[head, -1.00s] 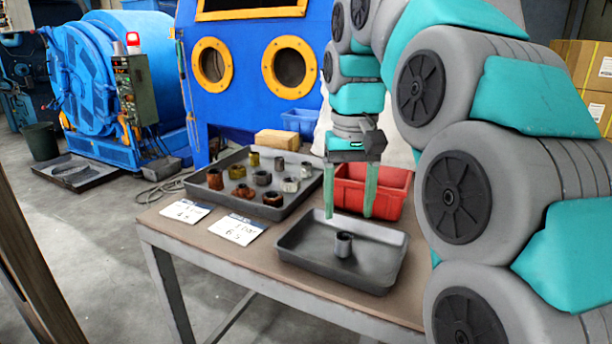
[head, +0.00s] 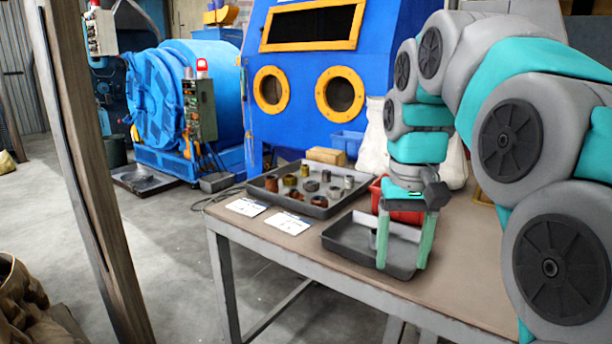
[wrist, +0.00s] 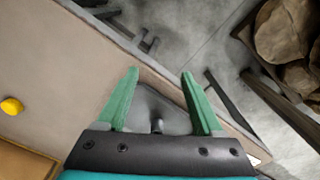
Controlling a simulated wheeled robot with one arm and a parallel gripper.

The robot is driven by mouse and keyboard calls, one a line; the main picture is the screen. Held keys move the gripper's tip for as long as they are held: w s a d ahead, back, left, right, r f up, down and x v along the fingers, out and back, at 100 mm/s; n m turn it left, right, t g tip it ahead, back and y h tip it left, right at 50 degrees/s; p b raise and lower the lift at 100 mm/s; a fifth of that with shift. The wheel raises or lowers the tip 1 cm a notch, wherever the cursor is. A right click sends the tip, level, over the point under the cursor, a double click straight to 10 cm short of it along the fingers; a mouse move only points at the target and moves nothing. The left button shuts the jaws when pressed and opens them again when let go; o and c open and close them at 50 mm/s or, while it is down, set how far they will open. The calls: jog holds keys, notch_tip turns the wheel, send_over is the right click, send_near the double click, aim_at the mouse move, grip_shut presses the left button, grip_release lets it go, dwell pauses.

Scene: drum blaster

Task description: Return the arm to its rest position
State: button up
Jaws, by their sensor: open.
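My gripper (head: 402,262) is open and empty, its two green fingers pointing down over the right part of the near dark grey tray (head: 345,241) on the table. In the wrist view my gripper (wrist: 160,76) also has its fingers apart with nothing between the tips. The near tray (wrist: 165,104) lies below and beyond the fingers there. A small grey cylindrical part (wrist: 157,125) shows in that tray, low between the fingers.
A larger tray (head: 262,187) with several metal parts stands behind left on the table (head: 290,240), two white cards in front of it. A blue cabinet (head: 300,55) stands behind.

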jog(key=s+f+g, duration=0.1)
jog(key=s+f, duration=2)
jog(key=s, duration=0.3)
jog(key=shift+s+a+f+n+g, duration=0.15)
jog(key=shift+s+f+n+g, duration=0.05)
jog(key=shift+f+n+g, duration=0.15)
